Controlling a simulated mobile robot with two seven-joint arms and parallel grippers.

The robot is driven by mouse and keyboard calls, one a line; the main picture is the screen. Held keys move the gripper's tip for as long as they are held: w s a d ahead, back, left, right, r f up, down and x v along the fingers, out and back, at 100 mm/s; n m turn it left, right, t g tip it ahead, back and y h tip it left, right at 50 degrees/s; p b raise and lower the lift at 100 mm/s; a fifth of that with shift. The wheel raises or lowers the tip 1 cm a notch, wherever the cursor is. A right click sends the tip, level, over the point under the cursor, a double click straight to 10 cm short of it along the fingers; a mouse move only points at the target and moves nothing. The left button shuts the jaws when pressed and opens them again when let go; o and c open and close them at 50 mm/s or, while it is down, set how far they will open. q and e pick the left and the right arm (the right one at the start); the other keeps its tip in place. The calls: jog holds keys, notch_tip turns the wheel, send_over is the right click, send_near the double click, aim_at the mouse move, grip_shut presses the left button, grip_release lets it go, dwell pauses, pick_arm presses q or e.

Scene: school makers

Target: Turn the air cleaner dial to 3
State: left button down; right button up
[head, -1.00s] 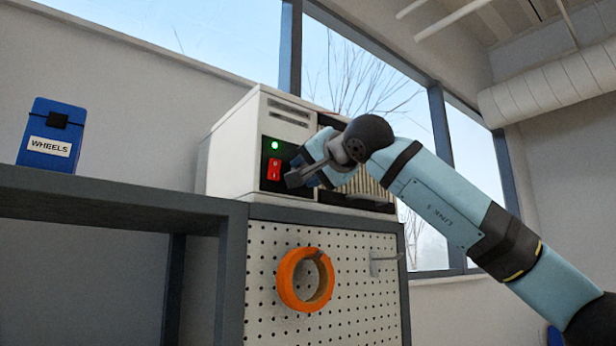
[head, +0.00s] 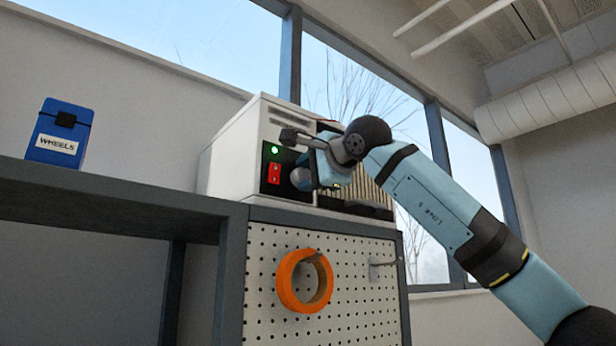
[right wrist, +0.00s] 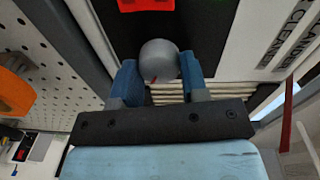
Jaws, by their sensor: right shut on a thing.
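The air cleaner (head: 235,157) is a pale box on top of the pegboard cabinet, with a black panel, a lit green light (head: 275,149) and a red switch (head: 274,173). In the head view the dial (head: 301,178) shows just left of the right gripper (head: 308,172). The right gripper is shut on the dial. The dial's number markings cannot be read. My left gripper is not in view.
A blue box labelled WHEELS (head: 60,133) stands on the dark shelf (head: 120,200) at left. An orange ring (head: 290,285) hangs on the pegboard (head: 345,262) below the air cleaner, beside an empty hook (head: 383,263). Windows are behind.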

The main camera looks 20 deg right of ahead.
dwell(0.5)
jog(key=o, duration=0.9)
jog(key=shift+s+d+b, duration=0.2)
jog(key=shift+s+b, duration=0.1)
jog(key=shift+s, duration=0.25)
jog(key=b+v, duration=0.3)
jog(key=v, duration=0.9)
jog(key=shift+s+d+r, duration=0.1)
jog(key=shift+s+d, duration=0.05)
jog(key=shift+s, duration=0.15)
